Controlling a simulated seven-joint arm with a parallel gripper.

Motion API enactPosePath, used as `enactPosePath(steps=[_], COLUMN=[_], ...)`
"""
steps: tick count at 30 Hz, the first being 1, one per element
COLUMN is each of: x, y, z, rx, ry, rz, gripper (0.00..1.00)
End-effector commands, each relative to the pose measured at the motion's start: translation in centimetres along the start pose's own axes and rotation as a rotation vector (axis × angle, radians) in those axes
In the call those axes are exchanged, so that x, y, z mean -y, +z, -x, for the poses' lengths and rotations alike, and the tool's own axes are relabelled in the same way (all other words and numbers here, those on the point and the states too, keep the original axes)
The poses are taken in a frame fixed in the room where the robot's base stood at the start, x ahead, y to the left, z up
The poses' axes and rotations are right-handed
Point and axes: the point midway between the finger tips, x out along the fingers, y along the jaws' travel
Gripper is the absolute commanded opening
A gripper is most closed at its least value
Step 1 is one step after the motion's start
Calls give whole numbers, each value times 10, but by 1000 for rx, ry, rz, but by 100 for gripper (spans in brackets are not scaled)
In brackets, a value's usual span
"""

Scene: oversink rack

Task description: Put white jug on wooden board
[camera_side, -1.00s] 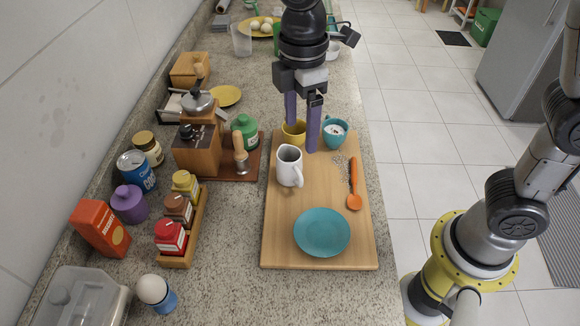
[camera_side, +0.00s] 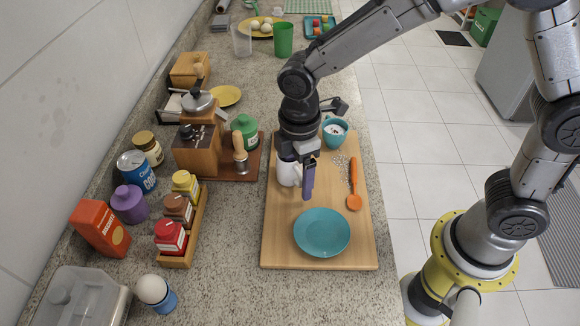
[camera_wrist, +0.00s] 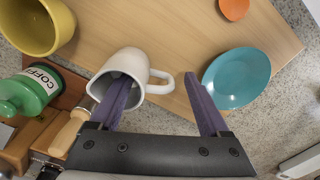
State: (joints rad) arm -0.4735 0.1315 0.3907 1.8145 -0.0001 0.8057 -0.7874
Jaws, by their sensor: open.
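The white jug (camera_side: 286,175) stands upright on the wooden board (camera_side: 290,256), near its left edge in the side view. In the wrist view the jug (camera_wrist: 142,66) shows its open mouth and its handle. My gripper (camera_side: 299,183) is open, low over the jug. In the wrist view my gripper (camera_wrist: 161,80) has its left finger at the jug's mouth, seemingly inside it, and its right finger beyond the handle, so the handle lies between them. In the side view one finger is hidden and the arm covers the jug's top.
A teal plate (camera_side: 322,232) and an orange spoon (camera_side: 354,190) lie on the board. A teal cup (camera_side: 335,132) stands at its far end. The yellow cup (camera_wrist: 38,24) and green coffee jar (camera_wrist: 30,90) are near the jug. The board's front left corner is bare.

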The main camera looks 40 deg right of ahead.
Motion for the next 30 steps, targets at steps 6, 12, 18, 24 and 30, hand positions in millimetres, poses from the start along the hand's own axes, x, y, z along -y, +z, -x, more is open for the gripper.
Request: enactPosePath(steps=[6, 12, 18, 24, 30], x=[0, 0, 0, 0, 0], y=[0, 0, 0, 0, 0], z=[-9, -8, -8, -8, -8], rx=[-1, -1, -1, -1, -2], ry=[1, 1, 1, 1, 2], rz=[0, 0, 0, 0, 0], gripper=[80, 67, 31, 0, 0])
